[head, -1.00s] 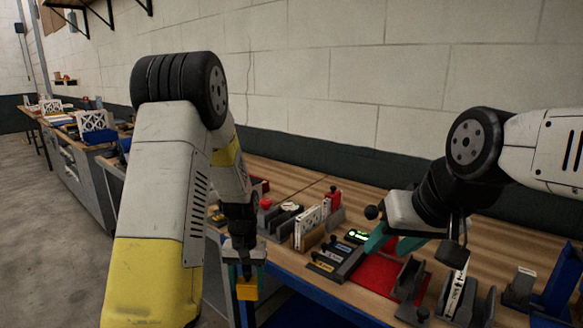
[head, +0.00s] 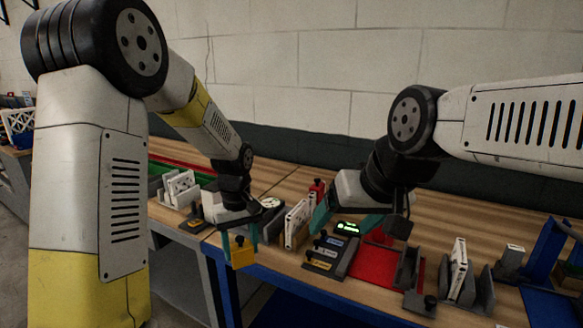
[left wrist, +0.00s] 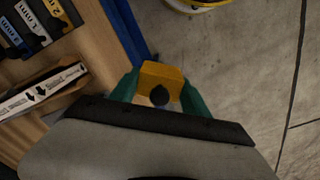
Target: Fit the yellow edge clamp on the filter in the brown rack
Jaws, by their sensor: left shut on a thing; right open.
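My left gripper (head: 241,245) is shut on the yellow edge clamp (head: 243,258) and holds it at the table's front edge, left of and nearer than the brown rack (head: 288,242). A white filter (head: 298,218) stands upright in the brown rack, apart from the clamp. In the left wrist view the yellow clamp (left wrist: 160,77) sits between the teal fingers over the floor beyond the table edge; the filter (left wrist: 40,92) with black arrows lies to the left. My right gripper (head: 345,220) is open and empty above the table, right of the brown rack.
Further right are a red mat (head: 374,266) and a grey rack with another filter (head: 458,265). The blue front edge (head: 310,284) bounds the table.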

